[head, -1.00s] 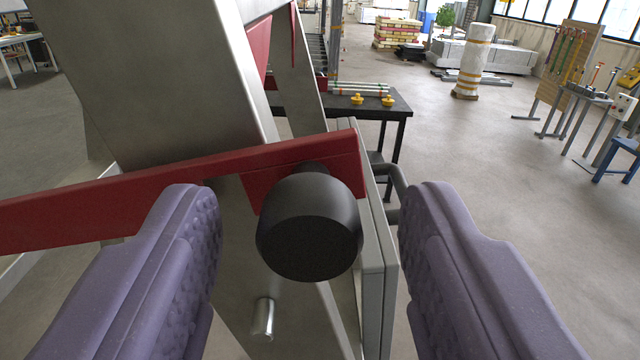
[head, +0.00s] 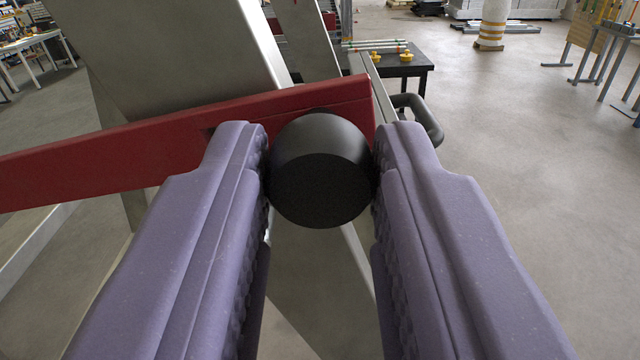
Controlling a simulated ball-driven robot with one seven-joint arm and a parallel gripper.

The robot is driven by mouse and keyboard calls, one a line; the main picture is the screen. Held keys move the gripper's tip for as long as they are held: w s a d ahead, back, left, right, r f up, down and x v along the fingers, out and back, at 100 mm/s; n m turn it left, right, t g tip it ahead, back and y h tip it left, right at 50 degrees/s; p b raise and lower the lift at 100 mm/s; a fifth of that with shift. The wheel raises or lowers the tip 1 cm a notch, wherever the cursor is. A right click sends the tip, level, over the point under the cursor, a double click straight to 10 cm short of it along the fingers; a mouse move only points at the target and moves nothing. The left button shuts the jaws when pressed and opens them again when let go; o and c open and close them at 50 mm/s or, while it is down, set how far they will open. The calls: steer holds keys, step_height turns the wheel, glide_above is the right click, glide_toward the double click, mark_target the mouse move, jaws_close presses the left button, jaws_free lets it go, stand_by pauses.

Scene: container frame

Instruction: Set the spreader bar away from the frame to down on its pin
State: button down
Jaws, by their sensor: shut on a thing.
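The red spreader bar (head: 110,155) runs from the left edge of the head view to the middle, its right end a little higher. A black round knob (head: 320,170) sits at its right end. My gripper (head: 320,185) has its two purple padded fingers shut on the knob, one on each side. The grey metal frame (head: 185,60) stands behind the bar and slants. The pin is not visible now; my fingers and the knob cover the area below the bar's end.
A dark bent handle (head: 425,115) sticks out just right of the bar's end. A black table (head: 395,62) with yellow knobs and rods stands behind. Open concrete floor (head: 520,200) lies to the right.

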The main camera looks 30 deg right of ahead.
steer(key=shift+m, duration=0.8)
step_height(320, 180, down, 6)
steer(key=b, duration=0.5)
steer(key=shift+s+d+r, duration=0.1)
steer(key=shift+s+r, duration=0.05)
steer(key=shift+r, duration=0.1)
steer(key=c, duration=0.8)
jaws_free()
steer(key=shift+f, duration=0.1)
steer(key=v, duration=0.7)
steer(key=shift+s+a, duration=0.2)
steer(key=shift+s, duration=0.1)
